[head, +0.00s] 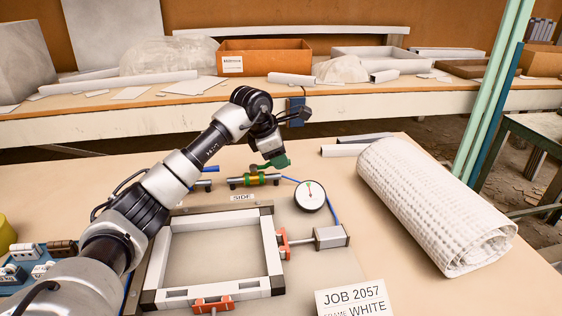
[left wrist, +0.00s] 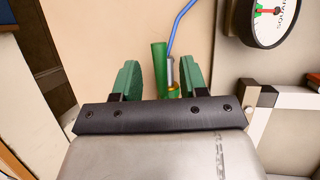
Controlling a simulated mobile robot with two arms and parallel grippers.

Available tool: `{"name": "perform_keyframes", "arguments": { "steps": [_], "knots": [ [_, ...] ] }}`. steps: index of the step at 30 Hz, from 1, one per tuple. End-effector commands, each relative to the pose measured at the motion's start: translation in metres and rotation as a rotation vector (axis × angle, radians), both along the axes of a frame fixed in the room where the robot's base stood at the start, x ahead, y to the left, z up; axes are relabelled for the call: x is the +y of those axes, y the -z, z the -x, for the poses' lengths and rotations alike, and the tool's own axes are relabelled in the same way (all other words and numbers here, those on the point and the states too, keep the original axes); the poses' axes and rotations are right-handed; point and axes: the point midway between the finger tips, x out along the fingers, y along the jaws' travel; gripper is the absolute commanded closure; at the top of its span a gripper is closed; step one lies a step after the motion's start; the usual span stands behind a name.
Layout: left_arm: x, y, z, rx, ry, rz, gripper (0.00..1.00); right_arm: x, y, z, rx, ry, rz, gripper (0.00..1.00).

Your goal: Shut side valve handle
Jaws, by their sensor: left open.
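The side valve (head: 254,180) is a small brass and green fitting with dark ends, behind the "SIDE" label (head: 243,198) on the table. Its green bar handle (left wrist: 159,68) shows in the left wrist view, lying lengthwise in the picture. My left gripper (head: 276,161) is above and just right of the valve, its green fingers pointing down. Part of the valve is hidden by the gripper's mount. My right gripper is not in view.
A round gauge (head: 310,196) and blue hose stand right of the valve. A white frame (head: 275,250) with red clamps lies in front. A rolled white textured sheet (head: 430,205) lies at right. A job card (head: 352,302) is at the front.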

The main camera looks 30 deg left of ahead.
Motion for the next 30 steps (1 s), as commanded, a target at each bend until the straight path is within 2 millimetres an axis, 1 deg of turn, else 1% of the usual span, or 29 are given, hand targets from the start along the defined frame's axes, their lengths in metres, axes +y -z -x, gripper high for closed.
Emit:
{"name": "perform_keyframes", "arguments": {
  "steps": [1, 3, 6, 14, 15, 17, 21, 23, 30],
  "knots": [
    [-0.002, 0.006, -0.002, 0.000, 0.000, 0.002, 0.57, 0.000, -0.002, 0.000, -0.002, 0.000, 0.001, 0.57],
    [-0.003, 0.011, -0.005, 0.000, -0.001, 0.001, 0.57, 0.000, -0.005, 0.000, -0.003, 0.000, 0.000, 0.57],
    [-0.003, 0.015, -0.006, -0.001, -0.001, 0.001, 0.57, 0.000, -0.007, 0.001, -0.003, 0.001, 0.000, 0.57],
    [-0.003, 0.016, -0.007, -0.001, 0.000, 0.000, 0.57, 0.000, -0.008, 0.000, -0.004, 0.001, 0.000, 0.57],
    [-0.003, 0.016, -0.007, -0.001, 0.000, 0.000, 0.60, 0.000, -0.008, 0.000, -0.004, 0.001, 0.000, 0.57],
    [-0.003, 0.016, -0.007, -0.001, 0.000, 0.000, 0.69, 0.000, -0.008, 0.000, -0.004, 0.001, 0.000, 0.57],
    [-0.003, 0.016, -0.007, -0.001, 0.000, 0.000, 0.91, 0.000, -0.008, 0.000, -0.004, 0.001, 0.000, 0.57],
    [-0.003, 0.016, -0.007, -0.001, 0.000, 0.000, 1.00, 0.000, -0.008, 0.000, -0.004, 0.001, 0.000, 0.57],
    [-0.003, 0.016, -0.007, -0.001, 0.000, 0.000, 1.00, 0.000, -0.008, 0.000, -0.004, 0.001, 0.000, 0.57]
  ]
}}
